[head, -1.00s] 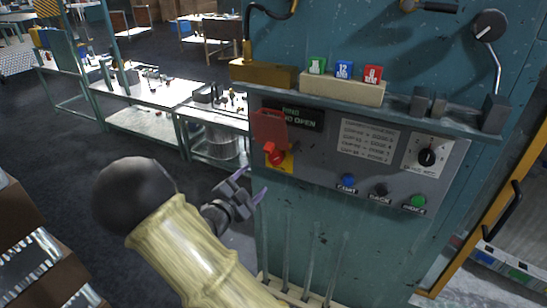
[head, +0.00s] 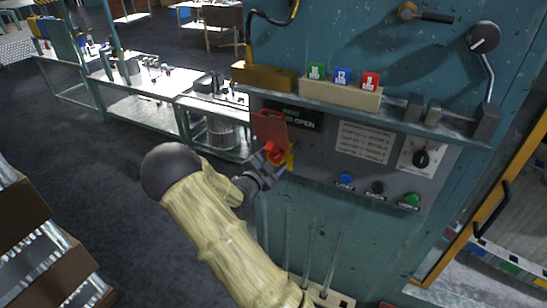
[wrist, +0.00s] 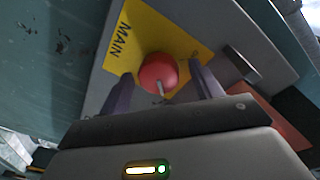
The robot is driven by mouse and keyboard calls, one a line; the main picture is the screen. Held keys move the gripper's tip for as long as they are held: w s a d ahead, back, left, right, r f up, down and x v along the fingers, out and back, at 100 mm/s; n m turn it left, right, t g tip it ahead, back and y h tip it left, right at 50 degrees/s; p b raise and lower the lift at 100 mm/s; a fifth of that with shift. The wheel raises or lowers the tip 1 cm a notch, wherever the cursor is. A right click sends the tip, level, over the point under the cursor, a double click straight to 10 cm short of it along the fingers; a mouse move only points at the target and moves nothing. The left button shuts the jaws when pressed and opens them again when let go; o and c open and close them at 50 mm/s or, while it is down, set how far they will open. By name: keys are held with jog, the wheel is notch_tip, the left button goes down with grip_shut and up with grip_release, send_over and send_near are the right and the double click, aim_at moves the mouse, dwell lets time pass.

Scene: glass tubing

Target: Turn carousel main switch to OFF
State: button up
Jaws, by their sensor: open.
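The main switch is a red rotary knob (head: 274,152) on a yellow plate at the lower left of the grey control panel (head: 318,158). In the wrist view the red knob (wrist: 158,72) sits on the yellow plate (wrist: 185,30), which reads "MAIN"; the other lettering is partly hidden. My gripper (wrist: 165,88) is open, one finger on each side of the knob. I cannot tell whether the fingers touch it. In the head view my gripper (head: 274,164) is at the knob and partly covers the plate.
A red flap (head: 269,127) stands above the knob. Blue (head: 345,179), black and green (head: 411,199) buttons and a black selector (head: 421,159) are to the right. A shelf with coloured blocks juts out above the panel. Workbenches stand at the left.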

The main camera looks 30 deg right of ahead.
jog(key=c, duration=1)
jog(key=shift+f, duration=0.1)
jog(key=shift+f+n+b, duration=0.1)
jog(key=shift+n+b, duration=0.3)
jog(key=n+b, duration=0.1)
jog(key=n, duration=0.1)
jog(key=shift+f+n+b, duration=0.1)
jog(key=shift+n+b, duration=0.2)
jog(key=shift+b, duration=0.1)
jog(key=n+b, duration=0.2)
jog(key=n, duration=0.3)
jog(key=shift+n+t, duration=0.3)
jog(key=shift+t, duration=0.1)
jog(key=n, duration=0.4)
jog(key=shift+n, duration=0.4)
jog(key=n+t, duration=0.1)
jog(key=n, duration=0.4)
jog(key=shift+w+a, duration=0.1)
